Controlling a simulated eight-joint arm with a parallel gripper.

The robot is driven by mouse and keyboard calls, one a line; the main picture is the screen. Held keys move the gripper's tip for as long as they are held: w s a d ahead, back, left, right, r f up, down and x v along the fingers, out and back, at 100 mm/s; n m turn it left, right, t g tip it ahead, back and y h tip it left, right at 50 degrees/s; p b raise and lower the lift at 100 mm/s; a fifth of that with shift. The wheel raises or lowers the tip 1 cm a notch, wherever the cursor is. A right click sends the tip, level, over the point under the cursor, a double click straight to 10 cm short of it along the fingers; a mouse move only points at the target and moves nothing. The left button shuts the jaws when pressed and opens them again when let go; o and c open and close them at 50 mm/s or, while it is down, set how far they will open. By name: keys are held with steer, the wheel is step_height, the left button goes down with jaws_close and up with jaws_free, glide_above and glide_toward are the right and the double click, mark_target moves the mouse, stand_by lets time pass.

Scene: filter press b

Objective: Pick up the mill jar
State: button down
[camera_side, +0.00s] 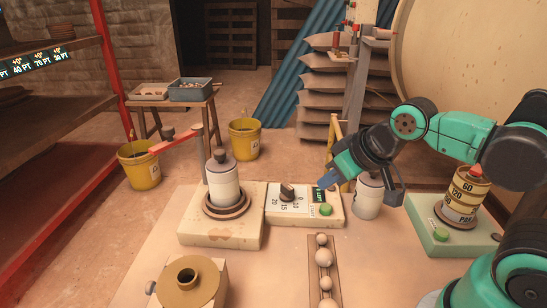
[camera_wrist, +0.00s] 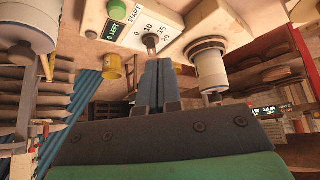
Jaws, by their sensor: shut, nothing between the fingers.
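A white jar with a dark knobbed lid (camera_side: 223,183) stands upright on a round brown seat on the cream base at left; it shows at the right of the wrist view (camera_wrist: 210,70). A second white jar (camera_side: 366,197) stands on the table right of the control box, partly behind my arm; it shows at the wrist view's upper left (camera_wrist: 28,28). I cannot tell which is the mill jar. My gripper (camera_side: 327,180) is shut and empty, above the control box's right end, between the jars and apart from both. Its blue fingers (camera_wrist: 156,85) are together in the wrist view.
The control box (camera_side: 300,211) has a dial and green button. A red clamp arm (camera_side: 175,143) on a post stands beside the seated jar. A labelled canister stack (camera_side: 461,200) stands at right. A ball rack (camera_side: 322,270) and tan ring-topped block (camera_side: 190,285) are in front.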

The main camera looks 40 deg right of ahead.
stand_by(0.4)
jaws_free()
steer(key=shift+w, duration=0.1)
steer(key=n+t+y, duration=0.2)
steer(key=n+y, duration=0.6)
glide_toward(224, 161)
steer(key=a+f, duration=0.1)
steer(key=w+a+f, duration=0.1)
steer(key=shift+w+a+f, duration=0.3)
steer(key=shift+w+a, duration=0.05)
steer(key=shift+a, duration=0.05)
steer(key=shift+w+f+n+t+y, duration=0.1)
steer(key=shift+w+n+t+y, duration=0.2)
steer(key=shift+w+y, duration=0.3)
steer(key=shift+x, duration=2.8)
